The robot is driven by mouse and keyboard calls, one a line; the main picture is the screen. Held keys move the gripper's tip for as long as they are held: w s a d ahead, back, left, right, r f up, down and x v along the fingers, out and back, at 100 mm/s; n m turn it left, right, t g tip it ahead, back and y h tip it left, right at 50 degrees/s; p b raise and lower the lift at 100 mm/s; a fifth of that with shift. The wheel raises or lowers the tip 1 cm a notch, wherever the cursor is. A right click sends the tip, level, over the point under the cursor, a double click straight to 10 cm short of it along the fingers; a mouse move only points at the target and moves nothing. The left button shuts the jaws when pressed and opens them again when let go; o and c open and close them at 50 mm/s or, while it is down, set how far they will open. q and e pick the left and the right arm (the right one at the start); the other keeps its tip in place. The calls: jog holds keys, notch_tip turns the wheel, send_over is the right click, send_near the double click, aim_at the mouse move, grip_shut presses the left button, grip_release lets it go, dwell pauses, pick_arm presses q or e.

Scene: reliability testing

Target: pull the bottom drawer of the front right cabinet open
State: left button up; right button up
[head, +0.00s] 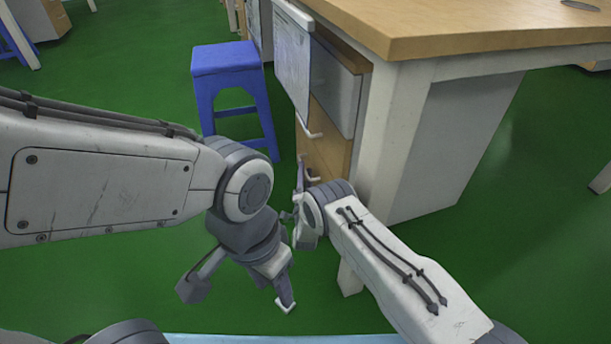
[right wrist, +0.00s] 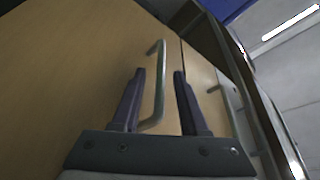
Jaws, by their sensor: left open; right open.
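The front right cabinet (head: 326,145) stands under the wooden tabletop. Its lower drawer fronts are wood-coloured, with a handle (head: 312,134) and a lower handle (head: 312,179). My right gripper (head: 300,178) is at the lower handle, partly hidden by its own wrist. In the right wrist view its jaws (right wrist: 159,74) are open, one finger on each side of a bar handle (right wrist: 158,85) on a wooden drawer front (right wrist: 65,85). Contact cannot be told. My left gripper (head: 238,296) is open and empty, low over the floor, left of the right gripper.
An upper drawer (head: 335,88) with a pale front (head: 292,58) sticks out above. A blue stool (head: 228,62) stands left of the cabinet. The white table leg (head: 378,130) is close right of my right gripper. Green floor is open at the right.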

grip_shut()
dwell(1.4)
